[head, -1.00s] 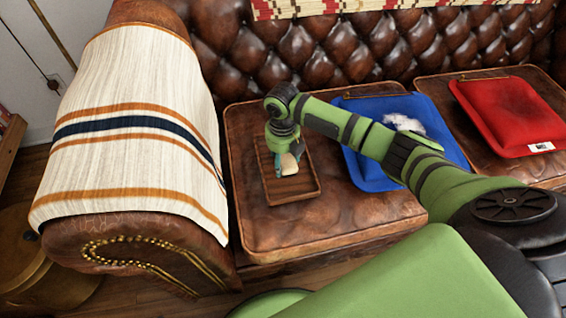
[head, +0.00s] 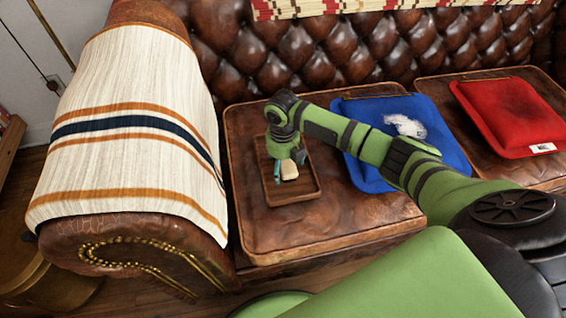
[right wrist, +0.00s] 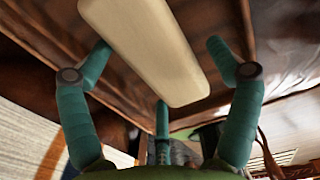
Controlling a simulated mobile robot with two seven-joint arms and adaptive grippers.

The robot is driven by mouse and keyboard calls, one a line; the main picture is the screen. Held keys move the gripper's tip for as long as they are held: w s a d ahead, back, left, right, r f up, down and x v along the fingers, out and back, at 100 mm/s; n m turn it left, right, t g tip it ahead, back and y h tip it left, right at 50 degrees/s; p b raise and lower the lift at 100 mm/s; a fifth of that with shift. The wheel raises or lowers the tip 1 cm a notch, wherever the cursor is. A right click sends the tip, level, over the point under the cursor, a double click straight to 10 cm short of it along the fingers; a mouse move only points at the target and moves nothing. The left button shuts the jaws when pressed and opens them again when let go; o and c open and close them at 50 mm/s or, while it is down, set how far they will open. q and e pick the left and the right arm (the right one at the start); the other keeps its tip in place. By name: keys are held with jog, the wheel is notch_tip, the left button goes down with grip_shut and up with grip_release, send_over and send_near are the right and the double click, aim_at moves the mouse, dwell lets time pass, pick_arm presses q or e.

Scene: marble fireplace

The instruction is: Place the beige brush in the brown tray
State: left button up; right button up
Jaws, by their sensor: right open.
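The beige brush (head: 290,172) lies inside the brown tray (head: 290,199), which sits on the left leather seat cushion. In the right wrist view the pale brush (right wrist: 150,50) shows as a long block over the tray's brown slats, its far end cut off by the frame. My right gripper (head: 287,165) is above the tray with its teal fingers spread near the brush. In the right wrist view the fingers (right wrist: 160,80) are open, with gaps between them and the brush. My left gripper is out of view.
A blue cushion (head: 365,165) with a white patch lies right of the tray, partly behind my right arm. A red cushion (head: 500,115) lies farther right. The sofa arm with a striped blanket (head: 130,160) rises on the left. Bare leather (head: 340,215) is free in front.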

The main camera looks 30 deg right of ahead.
aim_at(283, 163)
jog(key=shift+r, duration=0.5)
notch_tip(283, 163, up, 3)
jog(key=shift+r+p, duration=0.15)
jog(key=shift+p, duration=0.5)
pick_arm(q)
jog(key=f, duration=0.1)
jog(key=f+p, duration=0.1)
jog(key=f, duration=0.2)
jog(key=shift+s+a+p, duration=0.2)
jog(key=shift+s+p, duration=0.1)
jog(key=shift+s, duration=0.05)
pick_arm(e)
notch_tip(283, 163, up, 8)
